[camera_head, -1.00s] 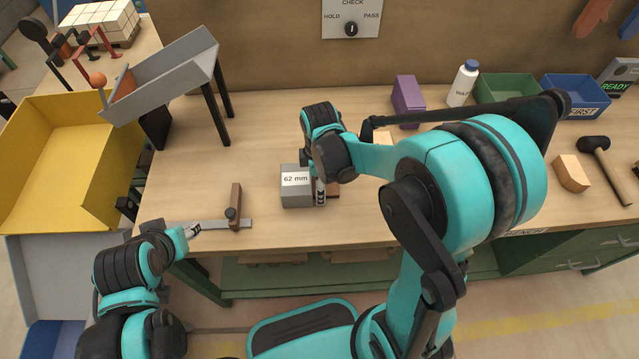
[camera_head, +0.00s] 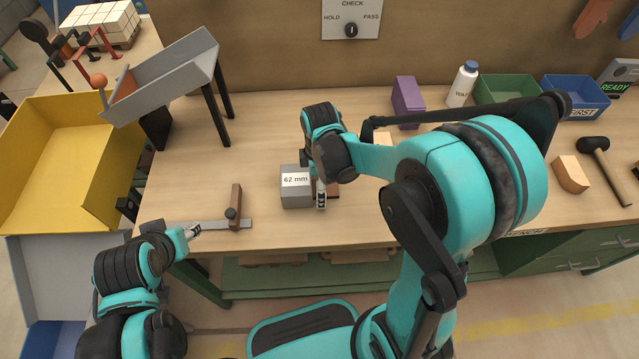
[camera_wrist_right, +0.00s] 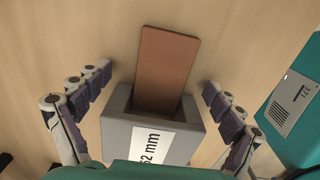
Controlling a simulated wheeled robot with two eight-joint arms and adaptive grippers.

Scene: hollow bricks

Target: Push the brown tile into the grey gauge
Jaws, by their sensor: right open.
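The grey gauge (camera_head: 295,201), a hollow block labelled "62 mm", stands on the bench; the right wrist view shows its open mouth and grey rim (camera_wrist_right: 117,134). The flat brown tile (camera_wrist_right: 167,65) has its near end at the gauge's mouth, and most of its length sticks out. In the head view only a bit of the tile (camera_head: 334,190) shows beside my gripper. My right gripper (camera_wrist_right: 156,78) is open, with its fingers apart on either side of the tile and gauge. My left gripper (camera_head: 194,231) is low at the bench's front edge, away from both; its jaws are unclear.
A brown upright block with a knob (camera_head: 235,210) stands on a metal strip left of the gauge. A grey chute (camera_head: 170,75) is at the back left. A purple block (camera_head: 407,102), bottle (camera_head: 463,84) and green bin (camera_head: 506,88) stand behind.

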